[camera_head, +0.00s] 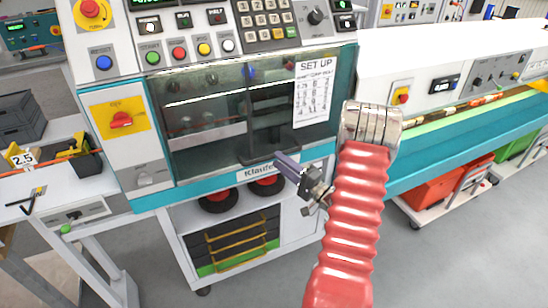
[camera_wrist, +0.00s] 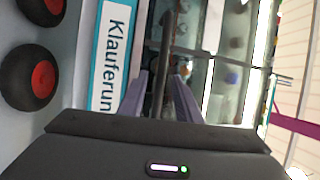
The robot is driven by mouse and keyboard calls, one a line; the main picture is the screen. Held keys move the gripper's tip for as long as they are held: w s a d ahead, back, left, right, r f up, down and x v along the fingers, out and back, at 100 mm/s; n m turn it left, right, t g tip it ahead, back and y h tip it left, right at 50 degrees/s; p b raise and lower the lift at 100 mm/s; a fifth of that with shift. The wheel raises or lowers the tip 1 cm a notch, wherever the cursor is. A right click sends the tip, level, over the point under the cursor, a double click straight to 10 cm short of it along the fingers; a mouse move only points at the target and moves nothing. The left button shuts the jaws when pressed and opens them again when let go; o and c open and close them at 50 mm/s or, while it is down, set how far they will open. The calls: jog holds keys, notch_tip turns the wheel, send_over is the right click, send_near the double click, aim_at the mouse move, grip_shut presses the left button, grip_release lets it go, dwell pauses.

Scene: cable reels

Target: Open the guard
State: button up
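The guard (camera_head: 205,125) is a clear, dark-tinted panel on the machine's front, and it looks closed. A dark handle (camera_head: 254,158) runs along its lower right edge. In the wrist view the handle is a dark bar (camera_wrist: 170,45) running down between my fingers. My gripper (camera_head: 281,160) is at the handle, just above the "Klaufer…" label. In the wrist view my gripper's purple fingers (camera_wrist: 160,92) stand apart, one on each side of the bar, with gaps visible. Whether either finger touches the bar is hard to tell.
A control panel (camera_head: 200,30) with buttons is above the guard. A paper "SET UP" sheet (camera_head: 314,90) is at its right. A red rotary switch (camera_head: 121,120) on yellow is at its left. Below are black wheels with red hubs (camera_head: 217,200) and a cart (camera_head: 240,240). A teal-edged bench extends right.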

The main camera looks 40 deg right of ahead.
jog(key=shift+x, duration=1.9)
jog(key=shift+c, duration=0.3)
grip_shut()
